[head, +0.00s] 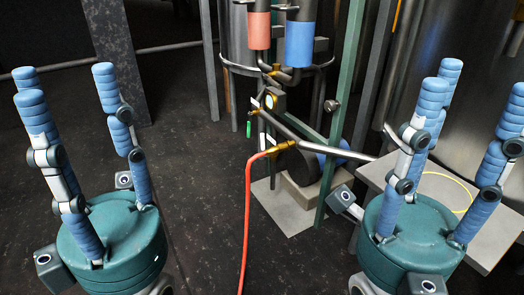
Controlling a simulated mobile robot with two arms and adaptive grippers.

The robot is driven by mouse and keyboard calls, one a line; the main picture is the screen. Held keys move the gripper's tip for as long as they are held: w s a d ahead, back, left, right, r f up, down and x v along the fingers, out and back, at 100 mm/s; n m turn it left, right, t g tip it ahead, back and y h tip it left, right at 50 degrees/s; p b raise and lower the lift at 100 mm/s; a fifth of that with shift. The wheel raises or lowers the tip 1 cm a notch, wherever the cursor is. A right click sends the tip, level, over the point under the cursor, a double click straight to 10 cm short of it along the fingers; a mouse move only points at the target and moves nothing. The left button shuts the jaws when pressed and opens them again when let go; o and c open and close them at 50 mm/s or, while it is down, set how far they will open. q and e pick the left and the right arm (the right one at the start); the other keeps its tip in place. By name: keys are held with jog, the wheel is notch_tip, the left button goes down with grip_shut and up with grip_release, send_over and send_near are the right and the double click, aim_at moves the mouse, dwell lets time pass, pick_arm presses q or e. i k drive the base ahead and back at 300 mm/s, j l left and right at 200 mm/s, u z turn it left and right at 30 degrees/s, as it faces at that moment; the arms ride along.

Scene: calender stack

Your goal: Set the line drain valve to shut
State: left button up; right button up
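A brass valve fitting (282,149) sits on the pipework near the middle of the head view, with a red hose (247,215) running down from it. My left gripper (65,78) is open and empty, fingers pointing up, at the lower left, well apart from the pipework. My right gripper (480,85) is open and empty at the lower right.
A green upright post (343,110) stands just right of the fittings. A large metal tank (460,110) fills the right. A pale platform (492,245) with a yellow cable lies partly behind my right gripper. Dark floor (190,180) is clear between my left gripper and the hose.

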aim_at(262, 135)
jog(key=i+j+z, duration=0.1)
jog(key=z, duration=0.65)
jog(key=i+j+z, duration=0.15)
jog(key=j+z, duration=0.2)
jog(key=i+j+z, duration=0.15)
jog(key=j+z, duration=0.15)
jog(key=j, duration=0.15)
jog(key=j+z, duration=0.35)
jog(key=i+j+z, duration=0.15)
jog(key=j, duration=1.3)
jog(key=j+z, duration=0.1)
jog(key=j, duration=1.3)
